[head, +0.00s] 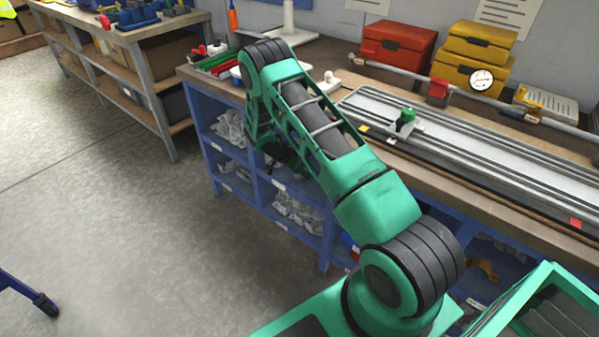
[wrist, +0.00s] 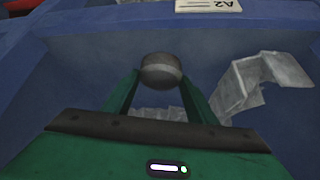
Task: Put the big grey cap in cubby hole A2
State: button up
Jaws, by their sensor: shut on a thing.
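The big grey cap (wrist: 162,72) is a dark rounded piece with a lighter band, between the fingertips of my gripper (wrist: 160,85) in the wrist view. My gripper is shut on it. The cap is in front of the blue interior of a cubby hole (wrist: 80,75) whose label (wrist: 208,6) reads A2, upside down in the picture. Whether the cap touches the cubby's floor or wall cannot be told. In the head view my green arm runs to the blue cubby shelf (head: 328,225) under the bench; the cap is not discernible there.
Crumpled grey pieces (wrist: 265,78) lie in the cubby, right of and below the cap. Other cubbies hold similar grey pieces (head: 298,212). Above is the bench top (head: 335,90) with a metal rail (head: 480,140), red box (head: 397,45) and yellow boxes (head: 475,55).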

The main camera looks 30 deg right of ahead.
jog(key=o, duration=1)
jog(key=shift+r, duration=0.1)
jog(key=w+v, duration=0.1)
jog(key=v, duration=1.1)
jog(key=shift+s, duration=0.45)
